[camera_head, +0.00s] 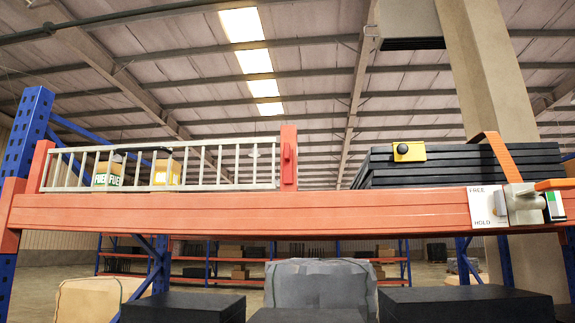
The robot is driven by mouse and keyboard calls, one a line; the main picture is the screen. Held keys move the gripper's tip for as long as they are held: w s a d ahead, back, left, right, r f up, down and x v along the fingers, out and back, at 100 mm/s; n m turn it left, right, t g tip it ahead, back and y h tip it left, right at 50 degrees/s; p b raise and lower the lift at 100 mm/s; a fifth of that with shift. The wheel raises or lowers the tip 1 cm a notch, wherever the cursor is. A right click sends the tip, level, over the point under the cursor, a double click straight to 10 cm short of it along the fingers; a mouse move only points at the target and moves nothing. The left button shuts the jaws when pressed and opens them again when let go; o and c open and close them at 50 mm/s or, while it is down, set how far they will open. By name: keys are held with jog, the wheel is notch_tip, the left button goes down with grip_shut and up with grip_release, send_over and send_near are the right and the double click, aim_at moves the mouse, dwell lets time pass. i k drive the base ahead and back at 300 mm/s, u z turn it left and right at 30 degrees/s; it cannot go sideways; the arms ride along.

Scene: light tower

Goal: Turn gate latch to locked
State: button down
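A pale slatted gate (215,166) stands along the left part of the orange shelf beam. At its right end is a red-orange post (289,135). A small darker red piece (288,163), which looks like the gate latch, sits upright on the front of this post. No locked or unlocked marking is readable on it. My gripper does not show in this view, and nothing is seen touching the gate or the latch.
The orange beam (250,212) crosses the view. At right, a white plate (484,207) marked FREE and HOLD sits beside a grey fitting (522,204) and an orange strap (497,155). Black slabs (460,170) bear a yellow block (409,151).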

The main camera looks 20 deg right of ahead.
aim_at(288, 152)
jog(key=z, duration=1.7)
jog(key=k, duration=0.9)
jog(key=u, duration=0.75)
jog(key=i, duration=0.5)
jog(key=u, duration=0.05)
